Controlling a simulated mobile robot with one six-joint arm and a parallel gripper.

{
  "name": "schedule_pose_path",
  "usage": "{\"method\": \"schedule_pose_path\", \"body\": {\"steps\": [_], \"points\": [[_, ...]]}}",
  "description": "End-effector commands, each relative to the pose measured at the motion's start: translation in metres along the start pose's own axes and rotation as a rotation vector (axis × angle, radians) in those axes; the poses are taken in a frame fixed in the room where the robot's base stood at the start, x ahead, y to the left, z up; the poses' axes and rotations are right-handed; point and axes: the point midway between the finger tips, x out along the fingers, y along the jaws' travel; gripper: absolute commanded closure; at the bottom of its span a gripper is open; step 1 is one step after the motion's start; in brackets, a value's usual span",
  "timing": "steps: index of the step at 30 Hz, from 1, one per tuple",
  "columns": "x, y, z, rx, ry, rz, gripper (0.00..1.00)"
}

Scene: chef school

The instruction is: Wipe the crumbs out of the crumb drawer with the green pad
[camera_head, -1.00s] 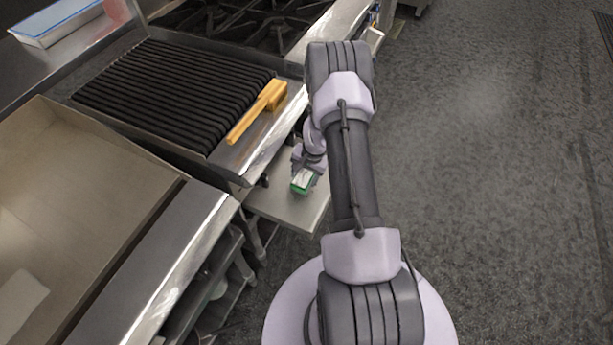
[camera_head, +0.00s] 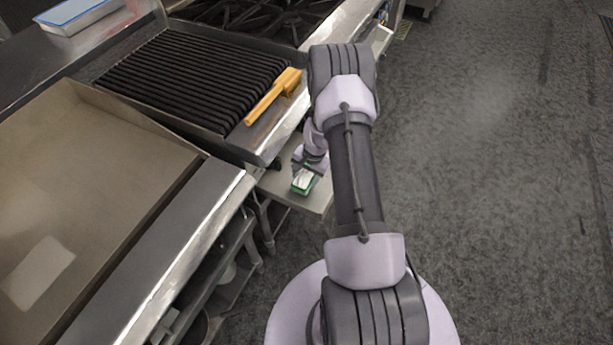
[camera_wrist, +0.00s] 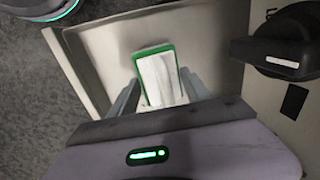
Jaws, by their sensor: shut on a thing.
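The green pad (camera_wrist: 157,48) with a white top is held between the two fingers of my gripper (camera_wrist: 158,95) in the wrist view. In the head view the pad (camera_head: 303,187) and my gripper (camera_head: 309,172) are over the pulled-out crumb drawer (camera_head: 279,187). The drawer's pale floor and walls show around the pad in the wrist view (camera_wrist: 105,50). I cannot tell from these views whether the pad touches the floor. I cannot make out any crumbs. My arm hides the right part of the drawer in the head view.
A ribbed grill (camera_head: 195,78) stands above the drawer, with a yellow-orange tool (camera_head: 273,97) on its front ledge. A dark knob (camera_wrist: 280,52) is close to the drawer at right in the wrist view. A flat griddle (camera_head: 90,175) is at left. Open floor (camera_head: 490,190) lies to the right.

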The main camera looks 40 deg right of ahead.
Motion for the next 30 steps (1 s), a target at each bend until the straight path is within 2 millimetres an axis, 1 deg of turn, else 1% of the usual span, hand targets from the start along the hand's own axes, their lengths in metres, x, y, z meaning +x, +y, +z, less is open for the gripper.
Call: {"method": "schedule_pose_path", "body": {"steps": [1, 3, 18, 21, 30], "points": [[-0.008, -0.002, 0.000, -0.001, 0.000, 0.000, 0.76], [-0.014, -0.004, 0.000, -0.002, 0.000, 0.000, 0.76], [-0.055, -0.017, 0.001, -0.008, -0.002, 0.000, 0.76], [-0.057, -0.018, 0.002, -0.009, -0.002, 0.000, 0.76], [-0.057, -0.018, 0.002, -0.009, -0.003, 0.000, 0.76]]}}
